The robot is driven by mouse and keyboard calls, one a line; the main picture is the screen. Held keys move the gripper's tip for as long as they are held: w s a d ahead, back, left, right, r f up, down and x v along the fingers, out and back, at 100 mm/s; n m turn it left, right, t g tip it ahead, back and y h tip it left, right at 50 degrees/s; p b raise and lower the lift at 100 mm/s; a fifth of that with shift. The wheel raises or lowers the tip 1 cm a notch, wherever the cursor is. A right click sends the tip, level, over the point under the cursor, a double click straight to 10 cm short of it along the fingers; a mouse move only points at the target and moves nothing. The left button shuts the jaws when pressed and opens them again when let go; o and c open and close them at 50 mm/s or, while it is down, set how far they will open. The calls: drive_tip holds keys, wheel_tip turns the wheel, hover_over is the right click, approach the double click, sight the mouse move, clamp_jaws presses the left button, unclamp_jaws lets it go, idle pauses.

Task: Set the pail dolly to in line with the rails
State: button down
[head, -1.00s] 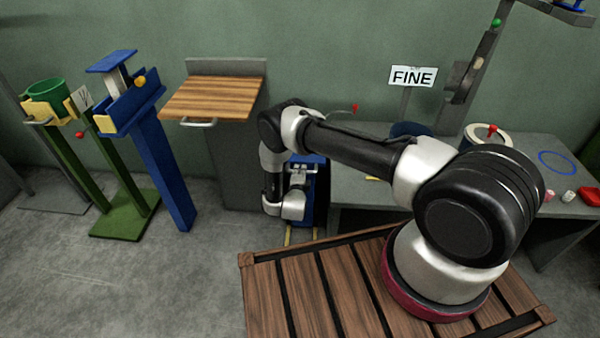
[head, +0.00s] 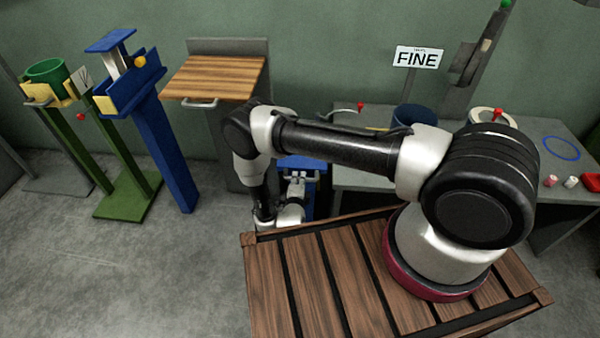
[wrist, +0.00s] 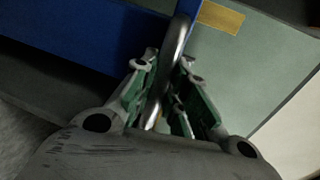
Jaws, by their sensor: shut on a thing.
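The pail dolly, a blue body (head: 318,192), stands on the floor between the grey cabinet under the wooden shelf and the grey bench. My arm covers much of it in the head view. In the wrist view its dark blue side (wrist: 85,35) fills the upper left, and a curved metal handle (wrist: 177,42) runs down between the green-padded fingers. My gripper (wrist: 163,85) is shut on this handle. In the head view the gripper (head: 296,178) is small, in front of the blue body. The rails on the floor are hidden behind my arm and platform.
The grey bench (head: 350,175) stands right of the dolly, with a dark blue pail (head: 413,117) and a FINE sign (head: 418,58). The wooden shelf (head: 215,78) is to the left. Blue (head: 170,150) and green (head: 130,195) stands are further left. Floor at left is clear.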

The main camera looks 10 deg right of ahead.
drive_tip(key=shift+s+f, duration=0.1)
drive_tip(key=shift+s, duration=0.1)
drive_tip(key=c, duration=1.4)
unclamp_jaws()
drive_tip(key=shift+a, duration=0.1)
drive_tip(key=v, duration=1.2)
